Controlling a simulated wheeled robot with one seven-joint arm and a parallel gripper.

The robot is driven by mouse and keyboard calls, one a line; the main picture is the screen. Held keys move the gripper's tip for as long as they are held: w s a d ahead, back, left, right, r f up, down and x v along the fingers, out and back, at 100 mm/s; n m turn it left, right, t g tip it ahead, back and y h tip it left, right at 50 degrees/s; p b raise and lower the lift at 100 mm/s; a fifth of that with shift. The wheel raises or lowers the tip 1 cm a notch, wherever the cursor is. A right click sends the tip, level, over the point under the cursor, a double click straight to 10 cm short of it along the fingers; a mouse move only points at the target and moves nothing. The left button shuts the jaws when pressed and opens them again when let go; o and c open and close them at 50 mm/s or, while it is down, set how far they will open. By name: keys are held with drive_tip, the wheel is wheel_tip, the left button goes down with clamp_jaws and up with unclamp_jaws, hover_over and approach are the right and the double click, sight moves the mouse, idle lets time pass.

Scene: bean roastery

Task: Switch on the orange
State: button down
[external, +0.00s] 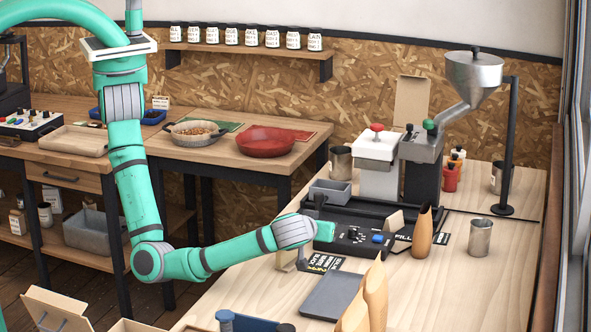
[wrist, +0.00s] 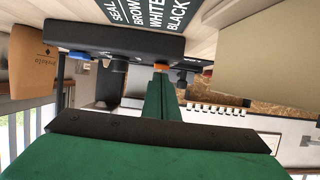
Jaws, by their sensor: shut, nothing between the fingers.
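A black control box (external: 362,240) lies on the right-hand wooden table. It has black knobs and a blue button (external: 378,239). In the wrist view the box (wrist: 115,40) spans the upper left, with a small orange switch (wrist: 161,67) on its face. The blue button (wrist: 79,55) shows further left there. My gripper (external: 329,231) is shut and empty at the left end of the box. In the wrist view its green fingertips (wrist: 161,80) are right at the orange switch and overlap its lower edge. I cannot tell whether they touch. The orange switch cannot be made out in the external view.
A label card (wrist: 150,14) reading seal, brown, white, black lies by the box. A grey plate (external: 338,296) and brown bags (external: 375,292) stand nearer the camera. A brown pouch (external: 422,232) and metal cup (external: 480,238) stand to the right. A sealing machine (external: 380,165) rises behind.

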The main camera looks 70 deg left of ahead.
drive_tip(key=shift+f, duration=0.15)
drive_tip(key=shift+s+f+t+y, duration=0.1)
drive_tip(key=shift+f+t+y, duration=0.3)
drive_tip(key=shift+f, duration=0.25)
drive_tip(key=shift+s+f, duration=0.25)
drive_tip(key=shift+f, duration=0.15)
drive_tip(key=shift+a, duration=0.1)
drive_tip(key=shift+s+d+r, duration=0.15)
drive_tip(key=shift+s+d, duration=0.1)
drive_tip(key=v, duration=0.9)
drive_tip(key=shift+w+d+r, duration=0.1)
drive_tip(key=shift+d+r, duration=0.25)
drive_tip(key=shift+r, duration=0.05)
